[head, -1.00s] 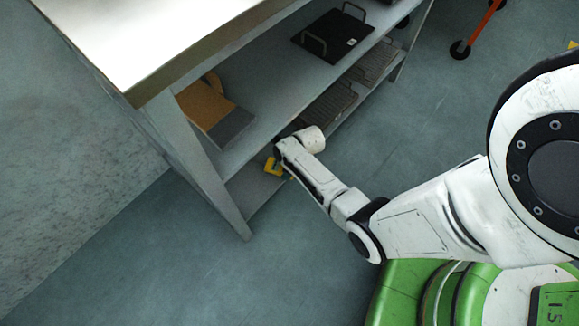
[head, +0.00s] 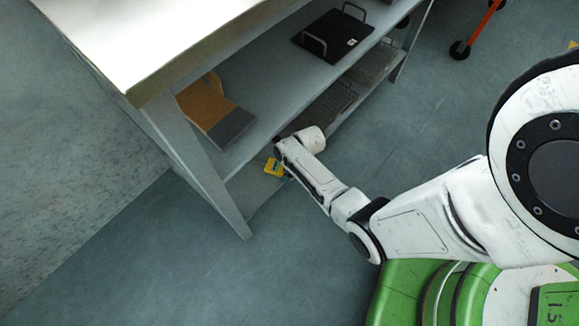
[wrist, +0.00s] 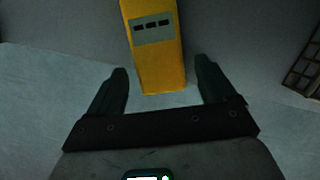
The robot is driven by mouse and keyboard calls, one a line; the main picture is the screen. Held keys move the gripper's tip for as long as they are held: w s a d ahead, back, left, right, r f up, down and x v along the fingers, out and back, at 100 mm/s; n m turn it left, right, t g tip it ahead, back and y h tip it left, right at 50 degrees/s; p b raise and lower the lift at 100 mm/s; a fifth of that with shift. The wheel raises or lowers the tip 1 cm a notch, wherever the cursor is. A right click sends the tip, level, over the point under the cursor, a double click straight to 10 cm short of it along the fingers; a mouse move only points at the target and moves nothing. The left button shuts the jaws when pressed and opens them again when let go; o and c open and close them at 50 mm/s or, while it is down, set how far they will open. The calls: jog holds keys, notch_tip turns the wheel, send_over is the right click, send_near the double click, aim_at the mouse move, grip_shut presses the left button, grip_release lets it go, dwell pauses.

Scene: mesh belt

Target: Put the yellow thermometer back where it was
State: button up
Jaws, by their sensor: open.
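The yellow thermometer (wrist: 160,68) is a yellow block with a grey panel and several dark marks. In the wrist view it stretches from the top edge down between the two fingers. My gripper (wrist: 162,70) is open, with a visible gap between the thermometer and each finger. In the head view the thermometer (head: 273,168) shows as a small yellow patch beside the end of my arm, at the lower shelf (head: 252,190). My wrist hides part of that area, and I cannot tell exactly how the thermometer rests.
A bench with a white top (head: 150,40) stands above the shelves. The middle shelf holds a brown and grey item (head: 212,112) and a black tray with handles (head: 332,38). Wire racks (head: 328,106) lie on the lower shelf. The floor (head: 310,260) in front is clear.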

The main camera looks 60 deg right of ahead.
jog(key=p+v, duration=0.5)
jog(key=v, duration=0.6)
jog(key=shift+r, duration=0.4)
jog(key=shift+s, duration=0.15)
